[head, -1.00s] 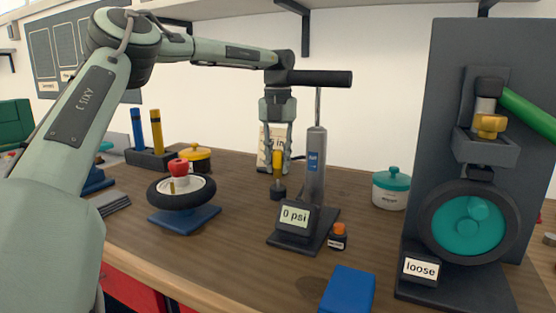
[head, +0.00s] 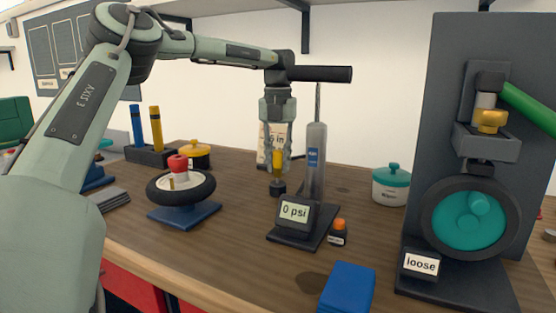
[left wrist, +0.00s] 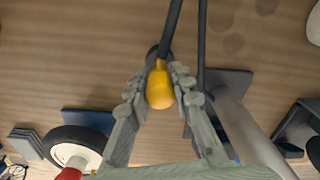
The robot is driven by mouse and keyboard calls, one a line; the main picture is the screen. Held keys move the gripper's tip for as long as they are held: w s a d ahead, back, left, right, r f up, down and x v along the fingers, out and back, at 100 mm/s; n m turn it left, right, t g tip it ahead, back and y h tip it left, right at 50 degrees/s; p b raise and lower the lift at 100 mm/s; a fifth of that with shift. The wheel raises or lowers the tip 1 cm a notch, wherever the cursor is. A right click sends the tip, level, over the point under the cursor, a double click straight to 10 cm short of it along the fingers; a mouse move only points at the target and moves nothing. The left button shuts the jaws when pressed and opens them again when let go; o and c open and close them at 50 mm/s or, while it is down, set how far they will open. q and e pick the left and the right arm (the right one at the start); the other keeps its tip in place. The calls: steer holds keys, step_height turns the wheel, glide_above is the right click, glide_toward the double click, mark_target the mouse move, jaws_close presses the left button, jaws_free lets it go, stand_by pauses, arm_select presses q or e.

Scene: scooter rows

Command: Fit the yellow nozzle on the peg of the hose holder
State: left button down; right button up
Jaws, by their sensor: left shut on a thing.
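The yellow nozzle (head: 277,160) stands upright at the back middle of the bench, left of the grey pump (head: 315,160). My left gripper (head: 277,167) points down and is shut on it; in the left wrist view the nozzle (left wrist: 160,88) lies between the two fingers. A small dark round piece (head: 278,188) is directly under the nozzle, apparently the hose holder. Its peg is not visible, and I cannot tell whether nozzle and piece touch. A thin black bar or hose (left wrist: 172,28) runs up from there in the left wrist view. My right gripper is not in view.
A tyre on a blue stand (head: 183,217) is front left. An orange-capped bottle (head: 338,233), blue block (head: 347,290) and teal-lidded jar (head: 391,186) are to the right.

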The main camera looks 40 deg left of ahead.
arm_select(q)
steer(key=shift+f+b, duration=0.4)
steer(key=shift+f, duration=0.5)
steer(key=c, duration=1.3)
jaws_free()
steer(key=shift+o, duration=0.2)
step_height(320, 180, up, 12)
steer(key=shift+r, duration=0.1)
